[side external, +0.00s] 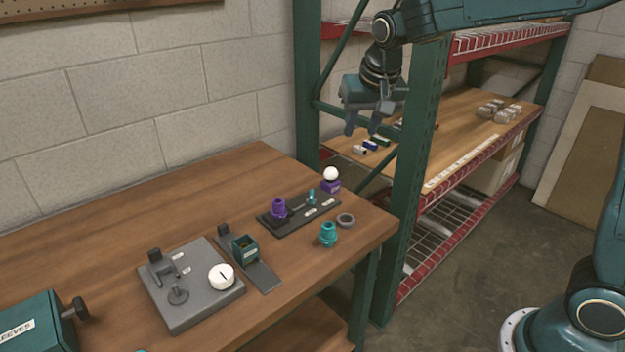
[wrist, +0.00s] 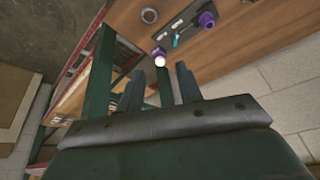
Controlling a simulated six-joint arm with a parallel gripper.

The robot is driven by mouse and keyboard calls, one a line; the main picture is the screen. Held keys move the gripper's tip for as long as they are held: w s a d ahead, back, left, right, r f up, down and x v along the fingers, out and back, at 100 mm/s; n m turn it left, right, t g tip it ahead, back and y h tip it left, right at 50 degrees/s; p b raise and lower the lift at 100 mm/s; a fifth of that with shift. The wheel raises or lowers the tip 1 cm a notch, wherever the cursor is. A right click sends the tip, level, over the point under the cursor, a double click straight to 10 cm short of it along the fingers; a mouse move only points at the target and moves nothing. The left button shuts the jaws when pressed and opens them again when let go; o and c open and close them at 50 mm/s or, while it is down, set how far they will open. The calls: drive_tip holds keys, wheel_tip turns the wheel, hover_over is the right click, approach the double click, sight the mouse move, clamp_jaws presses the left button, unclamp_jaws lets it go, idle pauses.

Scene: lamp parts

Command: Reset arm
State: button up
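My gripper (side external: 363,130) hangs in the air in front of the shelf rack's green post, above and beyond the far right end of the workbench. Its fingers are apart with nothing between them; they also show apart in the wrist view (wrist: 159,72). A white ball (side external: 330,173) sits on a purple base (side external: 330,186) at the bench's back right. A dark tray (side external: 293,222) beside it holds a purple threaded part (side external: 279,208) and a small teal part (side external: 311,196). A teal threaded part (side external: 328,235) and a grey ring (side external: 346,220) stand near the bench edge.
The rack's wooden shelf (side external: 460,125) holds small items. The bench's back left is clear.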

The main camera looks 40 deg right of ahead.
drive_tip(key=s+a+n+t+y, duration=0.1)
drive_tip(key=s+n, duration=0.4)
drive_tip(key=s, duration=2.2)
drive_tip(key=shift+s+a+f+n+y, duration=0.2)
drive_tip(key=shift+a+n+y, duration=0.1)
drive_tip(key=shift+a+y, duration=0.15)
